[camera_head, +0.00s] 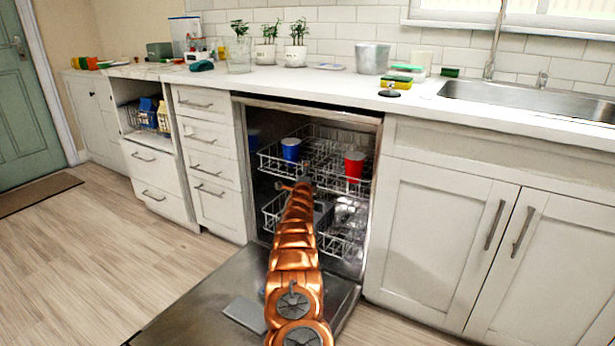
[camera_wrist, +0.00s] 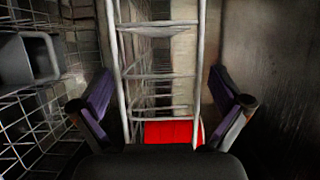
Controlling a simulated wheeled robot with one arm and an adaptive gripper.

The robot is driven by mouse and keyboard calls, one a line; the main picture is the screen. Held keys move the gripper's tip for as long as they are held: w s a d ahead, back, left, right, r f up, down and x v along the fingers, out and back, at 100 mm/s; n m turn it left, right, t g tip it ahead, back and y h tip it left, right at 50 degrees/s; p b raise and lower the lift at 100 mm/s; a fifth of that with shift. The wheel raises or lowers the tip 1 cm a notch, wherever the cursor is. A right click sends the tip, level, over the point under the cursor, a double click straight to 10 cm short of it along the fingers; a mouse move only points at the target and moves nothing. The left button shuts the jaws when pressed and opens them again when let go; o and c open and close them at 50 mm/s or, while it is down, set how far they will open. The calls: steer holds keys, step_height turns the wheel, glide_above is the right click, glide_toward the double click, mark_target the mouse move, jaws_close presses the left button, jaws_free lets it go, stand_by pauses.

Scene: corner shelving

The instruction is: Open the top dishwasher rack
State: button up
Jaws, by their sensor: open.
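The dishwasher stands open with its door (camera_head: 215,305) folded down. Its top rack (camera_head: 268,162) is white wire and sits mostly inside the cavity. A blue cup (camera_head: 290,149) and a red cup (camera_head: 354,165) stand in it. My gripper (camera_head: 303,184) is at the front of the top rack, small and partly hidden by my copper arm. In the wrist view my gripper (camera_wrist: 160,108) is open, with purple-padded fingers on either side of white rack wires (camera_wrist: 158,76). A red surface (camera_wrist: 172,132) shows low between the fingers. Contact with the wires cannot be told.
The lower rack (camera_head: 272,212) is below, partly hidden by my arm. A grey handled item (camera_wrist: 32,58) is at the left in the wrist view. Drawers (camera_head: 208,165) flank the dishwasher on the left and cabinets (camera_head: 440,230) on the right.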

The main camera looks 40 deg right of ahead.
steer(key=shift+c, duration=0.2)
steer(key=shift+r, duration=0.25)
steer(key=c, duration=1.5)
steer(key=shift+o, duration=0.2)
steer(key=shift+a, duration=0.1)
